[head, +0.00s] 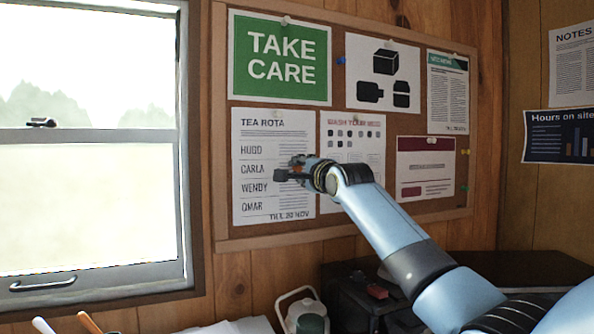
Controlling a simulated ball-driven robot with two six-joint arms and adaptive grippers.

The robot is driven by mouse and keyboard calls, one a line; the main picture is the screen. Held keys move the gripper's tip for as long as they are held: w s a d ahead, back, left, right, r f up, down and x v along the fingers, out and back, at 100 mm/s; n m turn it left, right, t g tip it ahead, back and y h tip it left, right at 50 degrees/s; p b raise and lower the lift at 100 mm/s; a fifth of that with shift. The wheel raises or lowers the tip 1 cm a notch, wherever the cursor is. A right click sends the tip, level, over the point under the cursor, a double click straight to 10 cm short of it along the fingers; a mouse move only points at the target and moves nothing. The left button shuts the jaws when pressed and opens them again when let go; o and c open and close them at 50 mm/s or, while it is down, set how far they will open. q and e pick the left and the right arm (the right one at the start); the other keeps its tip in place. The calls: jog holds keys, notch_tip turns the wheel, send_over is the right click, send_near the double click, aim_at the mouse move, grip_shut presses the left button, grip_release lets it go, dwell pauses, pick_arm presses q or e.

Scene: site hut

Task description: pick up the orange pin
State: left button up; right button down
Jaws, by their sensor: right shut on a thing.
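My right gripper (284,174) is in front of the cork board, over the right edge of the tea rota sheet (262,205). It is shut on the orange pin, which is mostly hidden by the fingers at this size. A small orange-red patch shows at the gripper's upper side, but I cannot tell if it is part of the pin. I cannot tell whether the pin's tip touches the board. My left gripper is not in view.
The cork board (222,160) holds several sheets and other pins, among them a blue pin (341,60) and a yellow pin (464,151). A window (90,200) is at left. Below stand a pale kettle-like thing (290,300) and a dark box (350,295).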

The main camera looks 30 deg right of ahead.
aim_at(299, 169)
dwell(0.4)
jog(key=shift+s+p, duration=1.05)
jog(key=shift+s, duration=0.1)
jog(key=shift+s+a+p, duration=0.1)
jog(key=shift+s+p, duration=0.65)
jog(key=shift+s, duration=0.35)
jog(key=shift+f, duration=0.1)
jog(key=s+r+p, duration=0.2)
jog(key=s+p, duration=0.1)
jog(key=s+r+p, duration=0.1)
jog(key=s+p, duration=0.1)
jog(key=shift+a, duration=0.15)
jog(key=shift+f, duration=0.15)
